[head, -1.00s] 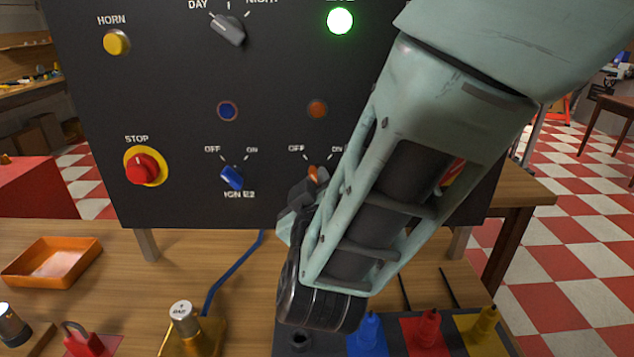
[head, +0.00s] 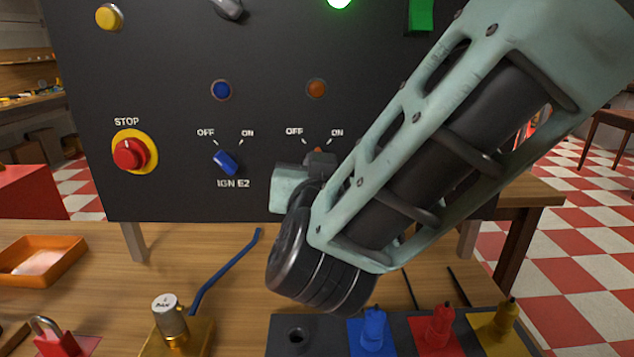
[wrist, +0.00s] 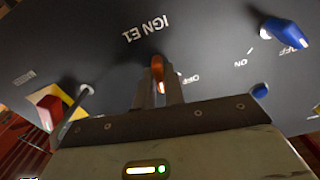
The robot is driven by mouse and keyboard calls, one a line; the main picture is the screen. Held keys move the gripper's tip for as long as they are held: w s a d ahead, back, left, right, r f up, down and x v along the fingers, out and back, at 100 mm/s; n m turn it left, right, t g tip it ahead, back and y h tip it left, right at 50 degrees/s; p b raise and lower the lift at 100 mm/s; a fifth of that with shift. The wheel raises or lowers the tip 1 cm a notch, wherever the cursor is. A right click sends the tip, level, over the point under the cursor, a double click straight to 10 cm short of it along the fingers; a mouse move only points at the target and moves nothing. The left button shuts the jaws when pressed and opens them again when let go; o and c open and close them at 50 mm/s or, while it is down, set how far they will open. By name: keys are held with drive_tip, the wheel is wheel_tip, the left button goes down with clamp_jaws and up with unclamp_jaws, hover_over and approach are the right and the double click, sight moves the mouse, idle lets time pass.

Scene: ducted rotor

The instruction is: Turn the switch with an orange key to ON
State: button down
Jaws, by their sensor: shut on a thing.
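The switch with the orange key (head: 319,152) is on the black panel, under its OFF and ON labels; my gripper and arm hide most of it in the head view. In the wrist view the orange key (wrist: 157,67) sits between the two fingers of my gripper (wrist: 159,76), near the upside-down IGN E1 label. My gripper (head: 318,158) is shut on the key. I cannot tell the key's exact angle. The IGN E2 switch with a blue key (head: 225,162) is to the left, pointing toward OFF; it also shows in the wrist view (wrist: 287,33).
A red STOP button (head: 130,153) and a yellow button (head: 108,17) are on the panel's left. Blue, red and yellow pegs stand in front of my wrist. A brass piece (head: 170,320), a red padlock (head: 55,340) and an orange tray (head: 75,247) are on the table.

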drive_tip(key=shift+f+m+b, duration=0.2)
drive_tip(key=shift+m+b, duration=2.65)
drive_tip(key=shift+m, duration=0.15)
drive_tip(key=shift+r+m, duration=0.1)
drive_tip(key=shift+m, duration=0.2)
drive_tip(key=c, duration=1.5)
unclamp_jaws()
